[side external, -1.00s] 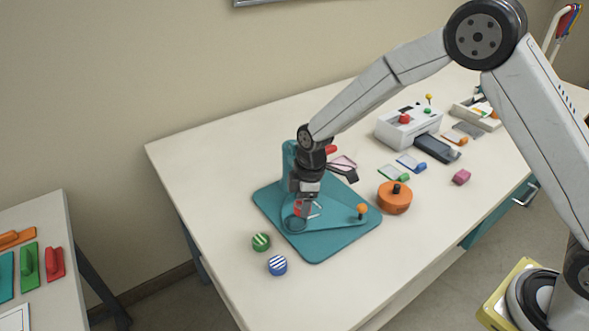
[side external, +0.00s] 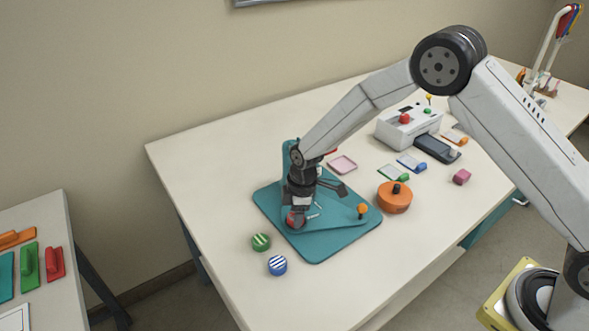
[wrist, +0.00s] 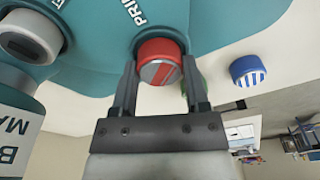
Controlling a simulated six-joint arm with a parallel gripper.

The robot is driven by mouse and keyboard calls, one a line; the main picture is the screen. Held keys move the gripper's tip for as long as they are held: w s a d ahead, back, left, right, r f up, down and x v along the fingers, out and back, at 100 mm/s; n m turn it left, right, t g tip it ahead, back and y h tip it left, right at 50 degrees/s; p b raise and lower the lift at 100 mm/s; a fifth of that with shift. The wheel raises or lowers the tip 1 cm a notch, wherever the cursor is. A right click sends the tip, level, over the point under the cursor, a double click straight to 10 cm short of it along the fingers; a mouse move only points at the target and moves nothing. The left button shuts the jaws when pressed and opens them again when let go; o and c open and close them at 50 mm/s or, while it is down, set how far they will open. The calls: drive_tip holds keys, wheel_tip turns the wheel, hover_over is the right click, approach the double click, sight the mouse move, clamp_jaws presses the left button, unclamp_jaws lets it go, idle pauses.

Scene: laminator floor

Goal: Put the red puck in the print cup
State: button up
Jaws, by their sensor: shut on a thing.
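The red puck (wrist: 158,62), with a grey striped face, is between the fingers of my gripper (wrist: 158,75) in the wrist view. My gripper is shut on it. In the side view my gripper (side external: 298,215) points down at the front left of the teal press base (side external: 318,250), with the red puck (side external: 293,221) low at its tips. The print cup lies at this spot, beside the white "PRI" lettering, and is mostly hidden by the puck and fingers. The puck appears at or in the cup's opening; I cannot tell whether it touches the bottom.
A green striped puck (side external: 261,242) and a blue striped puck (side external: 277,265) stand on the table in front of the press. An orange round tool (side external: 394,197) sits to its right. A white machine (side external: 408,127) stands farther back.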

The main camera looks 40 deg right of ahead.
drive_tip(key=shift+f, duration=0.2)
drive_tip(key=o, duration=1.3)
drive_tip(key=shift+c, duration=0.2)
drive_tip(key=shift+r, duration=0.1)
wheel_tip(320, 180, up, 12)
drive_tip(key=d, duration=0.1)
drive_tip(key=shift+s+d, duration=0.15)
drive_tip(key=shift+s, duration=0.15)
